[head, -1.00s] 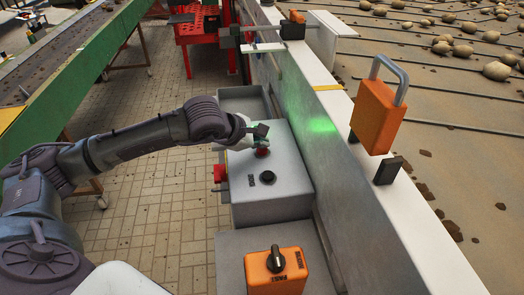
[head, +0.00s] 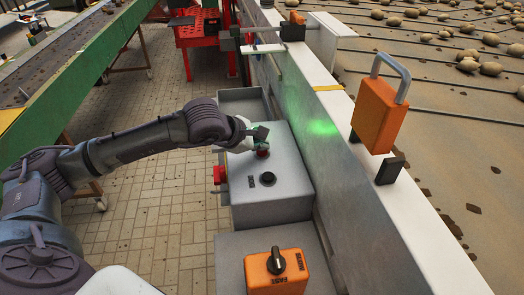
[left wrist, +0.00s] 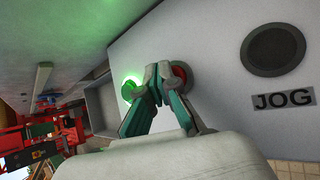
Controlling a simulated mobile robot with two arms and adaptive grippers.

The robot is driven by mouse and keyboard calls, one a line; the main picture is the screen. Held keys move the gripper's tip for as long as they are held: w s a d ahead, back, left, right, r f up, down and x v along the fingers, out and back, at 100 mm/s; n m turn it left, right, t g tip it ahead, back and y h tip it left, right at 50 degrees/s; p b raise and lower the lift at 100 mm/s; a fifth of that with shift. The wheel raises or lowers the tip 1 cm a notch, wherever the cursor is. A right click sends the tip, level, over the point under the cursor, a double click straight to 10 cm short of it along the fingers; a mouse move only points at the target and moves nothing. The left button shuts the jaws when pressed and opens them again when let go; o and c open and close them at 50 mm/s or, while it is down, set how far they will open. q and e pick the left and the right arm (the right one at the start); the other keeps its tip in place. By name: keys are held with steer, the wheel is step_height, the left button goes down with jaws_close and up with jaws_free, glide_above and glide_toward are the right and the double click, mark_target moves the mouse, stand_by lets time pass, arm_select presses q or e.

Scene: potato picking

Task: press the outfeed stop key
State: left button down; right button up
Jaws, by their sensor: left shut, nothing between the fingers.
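A grey control box (head: 285,185) stands beside the conveyor's side wall. A red key (head: 262,154) sits on its top, and it also shows in the left wrist view (left wrist: 181,74), partly hidden by the fingertips. My left gripper (head: 257,143) is shut and empty, with its fingertips at the red key. It is the same in the left wrist view (left wrist: 163,72); I cannot tell whether they touch or press the key. A green lit key (left wrist: 131,88) is just beyond the fingers. My right gripper is not in view.
A black key (left wrist: 277,48) marked JOG lies nearer on the box. An orange box with a selector knob (head: 275,262) stands in front. An orange padlock-shaped block (head: 374,115) stands on the white rail. Potatoes lie on the belt (head: 440,130) to the right.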

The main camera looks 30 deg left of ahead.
arm_select(q)
steer(key=shift+f, duration=0.25)
steer(key=shift+r, duration=0.15)
stand_by(0.4)
steer(key=shift+r, duration=0.75)
steer(key=shift+r+p, duration=1.05)
steer(key=shift+r, duration=1.45)
